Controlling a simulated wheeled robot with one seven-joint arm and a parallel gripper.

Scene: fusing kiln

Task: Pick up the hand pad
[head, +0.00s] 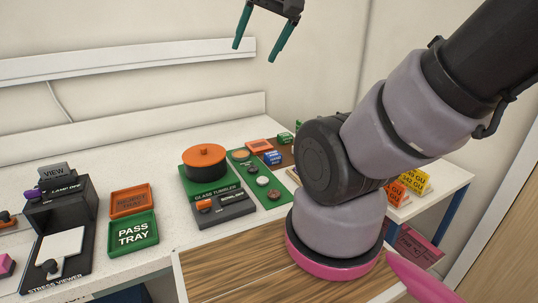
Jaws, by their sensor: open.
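I cannot tell for sure which thing is the hand pad; no label that I can read names it. A small orange block (203,205) lies on a dark grey labelled holder (232,207) at the front of the bench, and its exact kind is unclear. My gripper (254,50) is at the top of the head view, with two teal fingers spread apart and nothing between them. It is high above the bench, in front of the wall, well apart from everything on the bench.
A green pass tray (151,240), an orange tray (131,200) and a stress viewer (62,250) stand on the left. An orange-topped glass tumbler unit (204,160) is behind the holder. A green board (273,200) carries small discs. My arm hides part of the right side.

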